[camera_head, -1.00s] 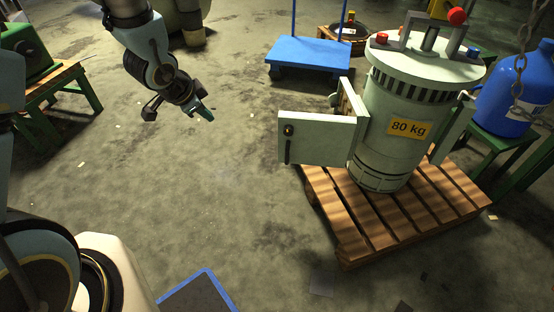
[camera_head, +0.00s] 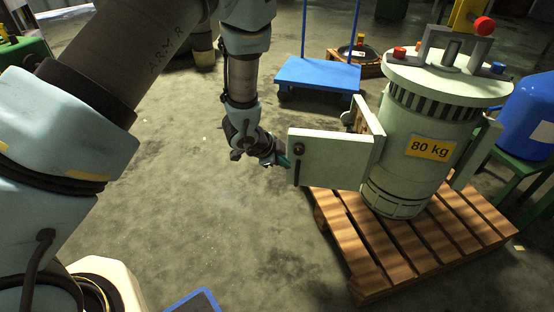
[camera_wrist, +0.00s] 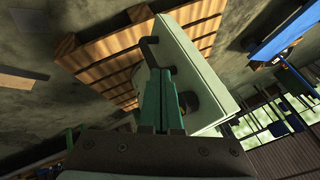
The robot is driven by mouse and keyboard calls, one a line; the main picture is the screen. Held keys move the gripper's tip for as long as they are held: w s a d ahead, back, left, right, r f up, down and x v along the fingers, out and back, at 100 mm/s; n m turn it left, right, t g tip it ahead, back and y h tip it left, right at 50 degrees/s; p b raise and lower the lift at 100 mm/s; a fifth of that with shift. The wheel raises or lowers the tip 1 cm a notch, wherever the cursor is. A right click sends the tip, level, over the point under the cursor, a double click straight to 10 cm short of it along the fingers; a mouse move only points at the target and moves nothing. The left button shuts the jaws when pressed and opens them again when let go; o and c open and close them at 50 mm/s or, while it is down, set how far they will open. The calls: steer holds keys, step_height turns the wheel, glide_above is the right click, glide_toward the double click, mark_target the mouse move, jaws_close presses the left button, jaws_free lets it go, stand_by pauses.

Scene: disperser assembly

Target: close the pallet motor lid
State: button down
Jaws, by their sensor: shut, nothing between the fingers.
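The motor (camera_head: 410,165) is a pale green-grey cylinder with an "80 kg" label, standing upright on a wooden pallet. Its lid (camera_head: 330,160) is a flat pale panel with a dark handle, swung open to the left of the motor. My gripper (camera_head: 285,162) is at the lid's left edge, close to the handle side. In the wrist view the shut green fingers (camera_wrist: 161,85) overlap the lid panel (camera_wrist: 195,60), beside its dark handle (camera_wrist: 150,52). Nothing is held. Whether the fingertips touch the lid I cannot tell.
The wooden pallet (camera_head: 370,260) lies under the motor. A blue cart (camera_head: 318,75) stands behind the lid. A blue bottle (camera_head: 530,115) on a green stand is at the right. The floor (camera_head: 235,235) left of the pallet is clear.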

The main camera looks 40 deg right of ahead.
mark_target(292, 159)
steer(key=shift+w+d+r, duration=0.2)
steer(key=shift+w+d, duration=0.95)
steer(key=shift+w, duration=0.05)
